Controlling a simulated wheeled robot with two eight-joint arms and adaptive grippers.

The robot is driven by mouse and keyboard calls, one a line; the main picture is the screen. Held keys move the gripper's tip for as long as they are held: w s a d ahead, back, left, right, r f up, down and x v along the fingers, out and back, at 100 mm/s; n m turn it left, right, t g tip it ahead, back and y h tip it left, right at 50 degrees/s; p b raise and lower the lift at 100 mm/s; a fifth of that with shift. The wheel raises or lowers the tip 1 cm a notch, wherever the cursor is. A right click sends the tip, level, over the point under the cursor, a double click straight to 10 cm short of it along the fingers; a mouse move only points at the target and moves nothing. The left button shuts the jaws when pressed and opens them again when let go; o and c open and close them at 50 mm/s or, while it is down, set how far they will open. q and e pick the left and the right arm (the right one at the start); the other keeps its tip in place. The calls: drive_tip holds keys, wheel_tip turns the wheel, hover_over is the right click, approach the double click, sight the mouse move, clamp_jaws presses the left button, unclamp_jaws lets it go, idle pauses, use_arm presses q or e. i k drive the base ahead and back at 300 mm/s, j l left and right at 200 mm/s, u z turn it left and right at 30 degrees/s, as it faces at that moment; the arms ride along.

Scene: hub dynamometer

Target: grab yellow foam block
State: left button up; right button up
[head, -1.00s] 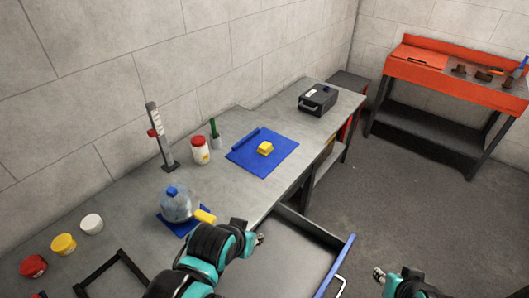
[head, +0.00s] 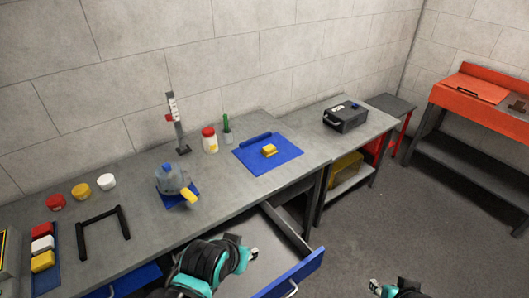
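A small yellow block (head: 269,151) lies on a blue mat (head: 285,164) on the grey workbench. Another yellow block (head: 42,261) lies in a blue tray (head: 46,286) at the far left, in line with a white and a red block. A yellow piece (head: 189,196) is at the front of a clear jug. I cannot tell from looks which is foam. My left gripper (head: 255,254) is over the open drawer, apart from all of these. My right gripper (head: 374,286) is low at the bottom right, over the floor. Both are too small to read their fingers.
An open drawer (head: 290,272) juts from the bench front. The jug (head: 171,179), a red-lidded jar (head: 209,140), a stand (head: 177,125) and a black frame (head: 103,236) are on the bench. A black case (head: 345,116) is farther right. The floor at right is clear.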

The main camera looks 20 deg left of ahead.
sight(269, 150)
drive_tip(key=i+l+u, duration=0.15)
drive_tip(key=l, duration=0.2)
drive_tip(key=i+l+u, duration=0.35)
drive_tip(key=l, duration=0.35)
drive_tip(key=i+l+u, duration=0.15)
drive_tip(key=l, duration=0.25)
drive_tip(key=i+l+u, duration=0.4)
drive_tip(key=l, duration=0.25)
drive_tip(key=i+l+u, duration=0.45)
drive_tip(key=i, duration=0.2)
drive_tip(key=i+l+u, duration=0.25)
drive_tip(key=i+l, duration=0.1)
drive_tip(key=i, duration=0.05)
